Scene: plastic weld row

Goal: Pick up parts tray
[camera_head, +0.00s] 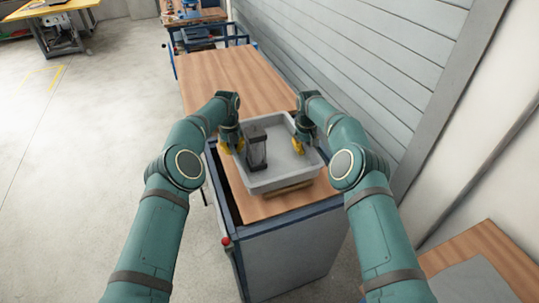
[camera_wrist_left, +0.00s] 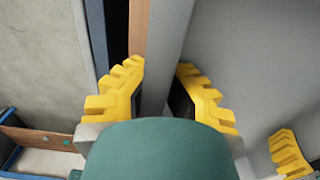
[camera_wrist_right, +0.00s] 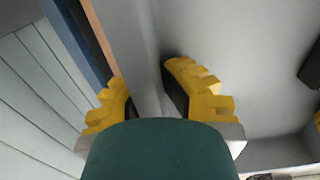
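The parts tray (camera_head: 272,183) is a grey, shallow, open box on the near end of a wooden bench. A dark, block-shaped part (camera_head: 257,152) stands inside it, towards the left. My left gripper (camera_head: 232,143) is at the tray's left wall. In the left wrist view, its yellow fingers (camera_wrist_left: 163,75) are apart on either side of that wall. My right gripper (camera_head: 300,140) is at the right wall. In the right wrist view, its fingers (camera_wrist_right: 143,80) also straddle the wall with a gap between them. The fingertips' lower ends are partly hidden.
The bench top (camera_head: 235,80) is clear beyond the tray. A tan piece (camera_head: 288,192) shows under the tray's front edge. A slatted grey wall (camera_head: 350,60) runs close along the right. Another wooden surface (camera_head: 480,250) is at the lower right. Open floor (camera_head: 90,130) lies to the left.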

